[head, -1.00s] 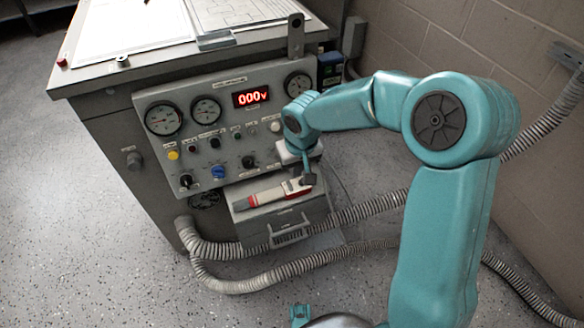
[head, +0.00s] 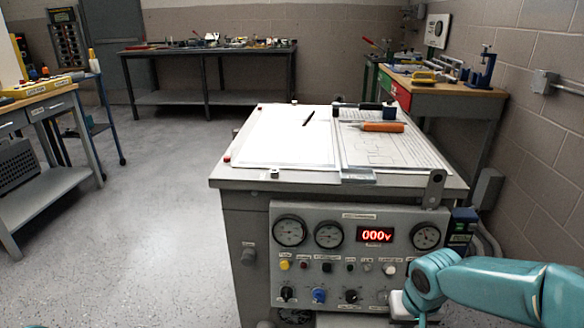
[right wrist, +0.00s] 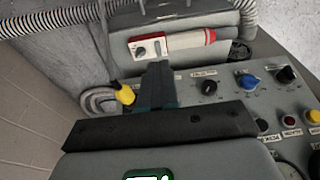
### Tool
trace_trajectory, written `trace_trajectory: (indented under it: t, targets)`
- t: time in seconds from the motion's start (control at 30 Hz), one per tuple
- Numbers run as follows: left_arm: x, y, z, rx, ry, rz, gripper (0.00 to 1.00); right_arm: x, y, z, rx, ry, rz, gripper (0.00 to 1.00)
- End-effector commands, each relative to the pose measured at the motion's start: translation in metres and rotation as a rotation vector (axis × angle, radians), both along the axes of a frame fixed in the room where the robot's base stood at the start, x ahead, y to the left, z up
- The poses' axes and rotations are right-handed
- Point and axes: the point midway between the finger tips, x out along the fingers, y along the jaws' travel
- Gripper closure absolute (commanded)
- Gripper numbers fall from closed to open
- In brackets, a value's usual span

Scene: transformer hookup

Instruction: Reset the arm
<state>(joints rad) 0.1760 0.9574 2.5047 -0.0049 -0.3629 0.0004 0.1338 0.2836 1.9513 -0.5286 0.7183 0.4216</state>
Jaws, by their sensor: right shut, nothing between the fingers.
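My right arm enters the head view at the lower right. Its wrist is bent down in front of the lower right of the grey control panel (head: 345,240), and its gripper is cut off by the bottom edge. In the right wrist view my right gripper (right wrist: 160,75) shows as dark fingers, shut and empty. Beyond the fingers, a red and white handheld device (right wrist: 172,44) lies on the grey tray at the panel's foot. The panel's display (head: 375,234) reads 000v. My left gripper is not in view.
Papers, a pen and an orange tool (head: 382,127) lie on the panel's worktop. A brick wall stands at right; floor at left is open.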

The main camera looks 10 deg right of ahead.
Motion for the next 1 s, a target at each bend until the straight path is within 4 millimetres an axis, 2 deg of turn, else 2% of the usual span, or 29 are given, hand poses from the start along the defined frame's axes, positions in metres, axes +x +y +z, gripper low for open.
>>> trace_trajectory:
  t: [0.07,0.17,0.2,0.3,0.4,0.5,0.63,0.7,0.87,1.0]
  targets:
    - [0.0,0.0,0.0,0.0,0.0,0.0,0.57,-0.005,0.021,-0.03,0.049,0.025,0.037,1.0]
    - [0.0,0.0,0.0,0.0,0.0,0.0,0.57,-0.019,0.063,-0.085,0.155,0.056,0.093,1.0]
    - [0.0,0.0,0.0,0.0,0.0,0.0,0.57,-0.029,0.081,-0.109,0.201,0.068,0.11,1.0]
    - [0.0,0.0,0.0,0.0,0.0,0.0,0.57,-0.059,0.119,-0.157,0.291,0.091,0.124,1.0]
    - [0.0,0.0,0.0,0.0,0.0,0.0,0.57,-0.092,0.146,-0.193,0.347,0.11,0.117,1.0]
    - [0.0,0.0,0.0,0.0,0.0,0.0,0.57,-0.129,0.165,-0.221,0.374,0.133,0.101,1.0]
    - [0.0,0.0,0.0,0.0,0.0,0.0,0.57,-0.18,0.179,-0.248,0.368,0.168,0.078,1.0]
    - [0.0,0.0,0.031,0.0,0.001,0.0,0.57,-0.174,0.178,-0.215,0.363,0.149,0.076,1.0]
    - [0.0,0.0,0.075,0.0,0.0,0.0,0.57,-0.174,0.177,-0.171,0.364,0.148,0.076,1.0]
    - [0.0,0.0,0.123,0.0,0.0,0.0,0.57,-0.173,0.177,-0.123,0.365,0.147,0.076,1.0]
